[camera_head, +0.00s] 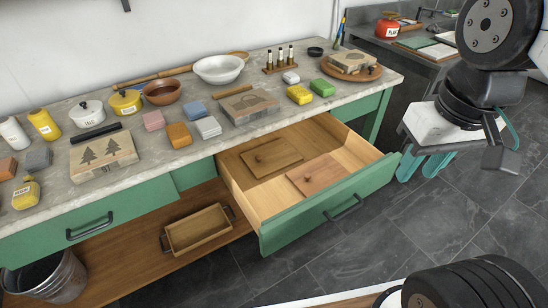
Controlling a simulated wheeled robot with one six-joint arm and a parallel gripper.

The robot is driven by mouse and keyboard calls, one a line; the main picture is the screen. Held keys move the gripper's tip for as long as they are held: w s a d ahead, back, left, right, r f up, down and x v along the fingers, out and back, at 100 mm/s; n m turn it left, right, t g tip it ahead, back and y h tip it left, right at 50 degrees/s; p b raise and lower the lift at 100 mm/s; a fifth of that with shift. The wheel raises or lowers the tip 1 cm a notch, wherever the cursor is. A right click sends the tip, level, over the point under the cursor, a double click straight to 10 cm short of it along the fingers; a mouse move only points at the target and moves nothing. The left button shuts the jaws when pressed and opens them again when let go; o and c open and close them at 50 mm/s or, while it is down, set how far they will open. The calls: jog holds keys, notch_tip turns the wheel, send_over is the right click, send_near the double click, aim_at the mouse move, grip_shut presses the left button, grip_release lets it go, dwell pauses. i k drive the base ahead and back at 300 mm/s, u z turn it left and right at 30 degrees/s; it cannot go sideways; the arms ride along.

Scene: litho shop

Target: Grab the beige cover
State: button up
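The green-fronted drawer (345,207) is pulled open. Two flat wooden covers with small knobs lie inside it. The yellowish-beige cover (280,160) is at the back left, and a redder brown cover (318,177) is nearer the front. Both lie flat and apart from each other, and nothing lies on them. My gripper (418,175) is to the right of the drawer, apart from both covers. Its two teal fingers are spread with a gap between them, and no held object shows.
The counter (210,92) above the drawer is crowded with bowls, coloured blocks, bottles and wooden print blocks. A wooden tray (197,230) sits on the shelf below, with a metal bucket (50,280) at lower left. Floor is clear right of the drawer.

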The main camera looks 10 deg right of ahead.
aim_at(267, 159)
jog(key=u, duration=2.85)
jog(key=i, duration=2.1)
jog(key=z, duration=3.15)
jog(key=i, duration=0.5)
jog(key=u, duration=0.05)
